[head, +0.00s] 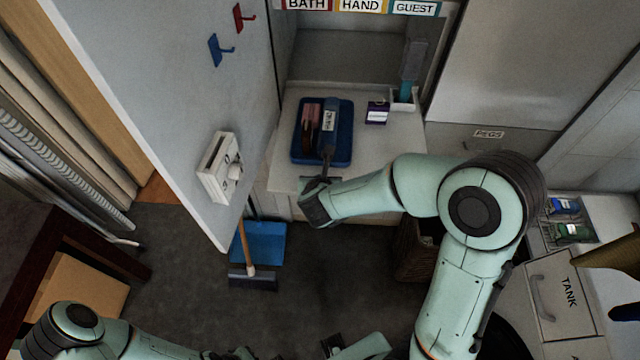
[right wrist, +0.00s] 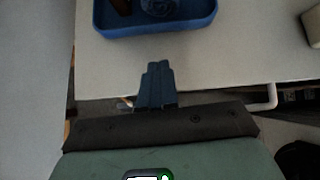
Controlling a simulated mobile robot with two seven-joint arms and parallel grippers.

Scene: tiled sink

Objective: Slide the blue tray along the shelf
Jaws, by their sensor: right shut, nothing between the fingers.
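The blue tray (head: 346,153) lies on the pale shelf (head: 285,170) of the open cabinet, towards its left side. It holds a reddish-brown item (head: 307,130) and a blue item with a white label (head: 331,118). My right gripper (head: 327,152) reaches in from the front with its fingers towards the tray's front rim. In the right wrist view the fingers (right wrist: 157,68) are shut and empty, and the tray (right wrist: 160,30) is just ahead, with a visible gap. My left arm is at the bottom of the head view; its fingers are not clearly shown.
A small dark box (head: 377,113) and a holder with a teal item (head: 403,102) stand right of the tray. The open door (head: 190,110) with a white dial box (head: 220,170) bounds the left. A blue dustpan (head: 262,242) is on the floor below.

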